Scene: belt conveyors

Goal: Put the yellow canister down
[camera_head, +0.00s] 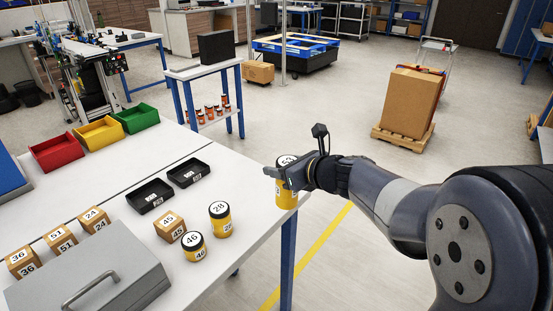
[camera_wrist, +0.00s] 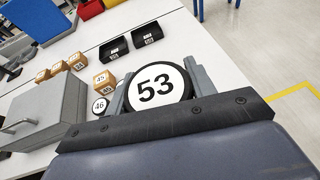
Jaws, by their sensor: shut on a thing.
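My gripper (camera_head: 284,177) is shut on a yellow canister (camera_head: 286,198) with a dark lid and a white label. In the wrist view its round label reads 53 (camera_wrist: 157,86), between the two grey fingers. The canister is upright at the right edge of the white table (camera_head: 250,187). I cannot tell whether its base touches the tabletop. Two other yellow canisters stand on the table to the left: one marked 28 (camera_head: 220,222) and a shorter one marked 46 (camera_head: 194,248).
Small cardboard boxes, including one marked 45 (camera_head: 170,227), stand near a grey case (camera_head: 90,284). Two black trays (camera_head: 150,196) (camera_head: 188,173) lie mid-table. Red (camera_head: 56,153), yellow (camera_head: 100,133) and green (camera_head: 137,119) bins line the far side. The tabletop between trays and held canister is clear.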

